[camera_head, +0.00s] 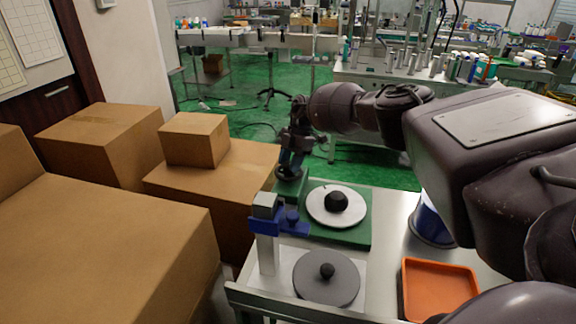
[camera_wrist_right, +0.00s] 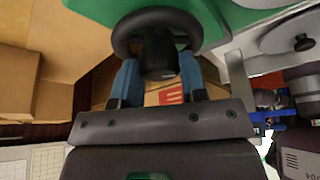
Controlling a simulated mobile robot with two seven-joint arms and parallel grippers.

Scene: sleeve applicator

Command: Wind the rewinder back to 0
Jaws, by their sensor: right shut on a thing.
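The rewinder appears to be the green unit (camera_head: 361,235) on the table, with a white disc (camera_head: 320,212) that has a black knob (camera_head: 336,201) on top. A black handwheel (camera_wrist_right: 122,40) sits at its far-left end, and its green housing also shows in the wrist view (camera_wrist_right: 215,22). My right gripper (camera_head: 291,163) reaches down to this wheel. In the wrist view its blue fingers (camera_wrist_right: 160,72) are shut on the wheel's black hub (camera_wrist_right: 160,55). I cannot read any scale or number. My left gripper is not in view.
A blue and grey post (camera_head: 266,240) stands beside a grey disc (camera_head: 325,284) with a black knob. An orange tray (camera_head: 440,290) lies at the table's right. A blue container (camera_head: 430,222) is partly behind my right arm. Cardboard boxes (camera_head: 110,240) crowd the left.

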